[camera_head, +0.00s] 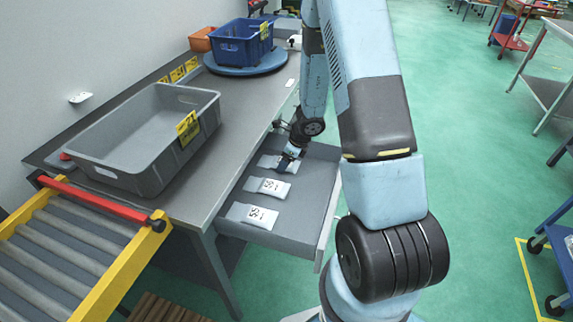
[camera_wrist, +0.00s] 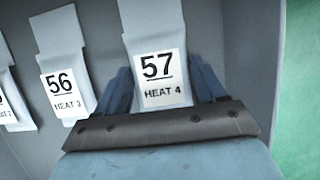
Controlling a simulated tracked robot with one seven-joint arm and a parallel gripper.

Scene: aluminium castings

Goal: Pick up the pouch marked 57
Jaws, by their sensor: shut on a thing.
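The pouch marked 57 (camera_wrist: 161,78) is a pale grey pouch with a white label reading 57, HEAT 4. In the wrist view it stands between the two dark blue fingers of my gripper (camera_wrist: 161,88), which is shut on it. In the head view my gripper (camera_head: 291,158) is low in the open drawer, at the farthest visible pouch (camera_head: 269,161), and covers part of it. I cannot tell whether the pouch is clear of the drawer floor.
The pouch marked 56 (camera_wrist: 62,85) lies to the left, with another pouch (camera_wrist: 6,100) cut off beyond it. The open grey drawer (camera_head: 301,220) has raised walls. On the bench stand a grey crate (camera_head: 120,160) and a blue bin (camera_head: 240,45) on a round blue base.

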